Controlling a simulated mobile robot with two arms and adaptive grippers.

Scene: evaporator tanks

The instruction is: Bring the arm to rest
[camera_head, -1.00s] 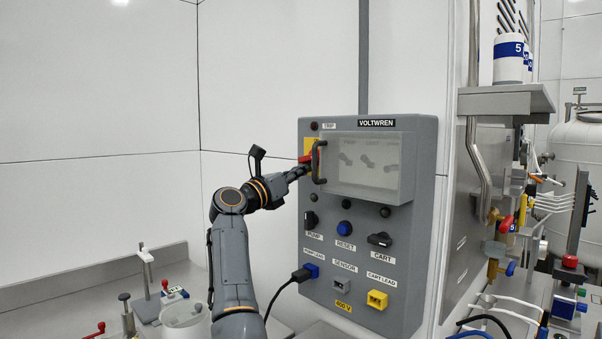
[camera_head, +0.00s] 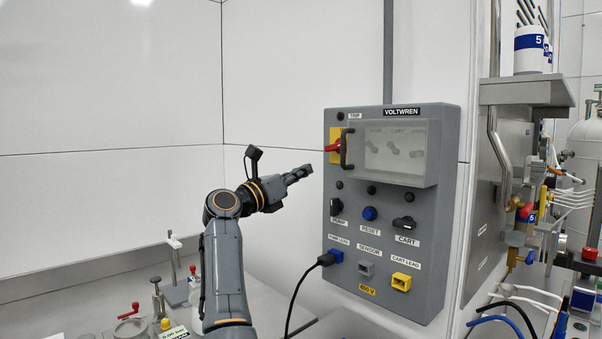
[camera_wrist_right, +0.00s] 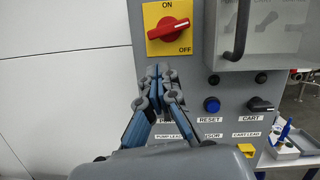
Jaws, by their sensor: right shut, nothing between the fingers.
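My right arm rises from the bottom of the head view and bends toward the grey VOLTWREN panel (camera_head: 440,285). My right gripper (camera_head: 305,170) is shut and empty, a little left of the panel and apart from it. In the right wrist view the same gripper (camera_wrist_right: 158,75) has its fingers together, below the red rotary switch (camera_wrist_right: 169,27) on its yellow plate marked ON and OFF. The red switch handle (camera_head: 333,148) also shows in the head view, beside the panel's clear cover. My left gripper is not in view.
A bench with small fittings lies at lower left. Pipework and a shelf (camera_head: 520,92) stand at right. White wall is clear at left.

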